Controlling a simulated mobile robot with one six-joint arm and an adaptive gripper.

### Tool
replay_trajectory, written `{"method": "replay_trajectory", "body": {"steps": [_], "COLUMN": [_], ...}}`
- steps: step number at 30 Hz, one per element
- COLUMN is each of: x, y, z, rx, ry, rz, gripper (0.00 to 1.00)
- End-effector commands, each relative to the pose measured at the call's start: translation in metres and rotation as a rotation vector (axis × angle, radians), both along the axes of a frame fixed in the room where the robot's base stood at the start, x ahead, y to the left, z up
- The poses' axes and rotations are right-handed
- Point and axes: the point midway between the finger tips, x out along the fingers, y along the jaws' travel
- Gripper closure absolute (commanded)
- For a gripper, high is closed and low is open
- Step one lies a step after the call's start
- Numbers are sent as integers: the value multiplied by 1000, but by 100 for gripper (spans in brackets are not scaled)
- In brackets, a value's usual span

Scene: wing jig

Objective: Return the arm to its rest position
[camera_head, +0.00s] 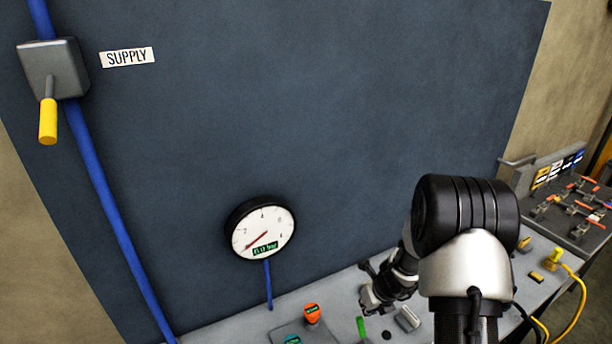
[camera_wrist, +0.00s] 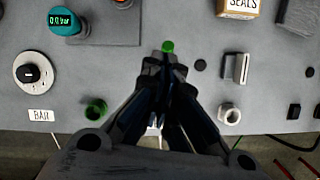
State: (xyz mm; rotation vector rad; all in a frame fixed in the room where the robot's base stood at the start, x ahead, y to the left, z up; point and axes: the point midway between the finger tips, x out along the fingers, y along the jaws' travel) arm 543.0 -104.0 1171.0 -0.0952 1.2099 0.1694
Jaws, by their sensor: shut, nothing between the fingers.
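My arm comes in from the lower right of the head view, bent at a black and silver joint. My gripper (camera_head: 374,298) is low over the grey bench, left of that joint. In the wrist view my gripper (camera_wrist: 166,62) is shut and empty, its dark fingers together over the bench top. A small green piece (camera_wrist: 168,46) shows just beyond the fingertips; I cannot tell whether they touch it. A green upright part (camera_head: 361,328) stands near the gripper in the head view.
A dial gauge (camera_head: 262,230) hangs on the blue-grey panel. A supply valve with a yellow handle (camera_head: 48,122) is upper left. An orange knob (camera_head: 312,313) stands on the bench. A teal unit with a display (camera_wrist: 64,21) and a seals box (camera_wrist: 239,8) lie near the gripper.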

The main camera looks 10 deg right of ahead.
Motion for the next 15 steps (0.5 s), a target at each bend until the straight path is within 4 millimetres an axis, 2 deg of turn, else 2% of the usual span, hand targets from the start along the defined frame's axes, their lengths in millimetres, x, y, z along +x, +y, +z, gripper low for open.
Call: {"method": "replay_trajectory", "body": {"steps": [5, 8, 11, 15], "x": [3, -6, -28, -70], "y": [26, 52, 76, 104], "z": [29, 56, 80, 102], "rx": [-61, -137, -231, -380], "ry": [-76, -141, -199, -265], "rz": [276, 557, 852, 1250], "gripper": [100, 100, 100, 100]}}
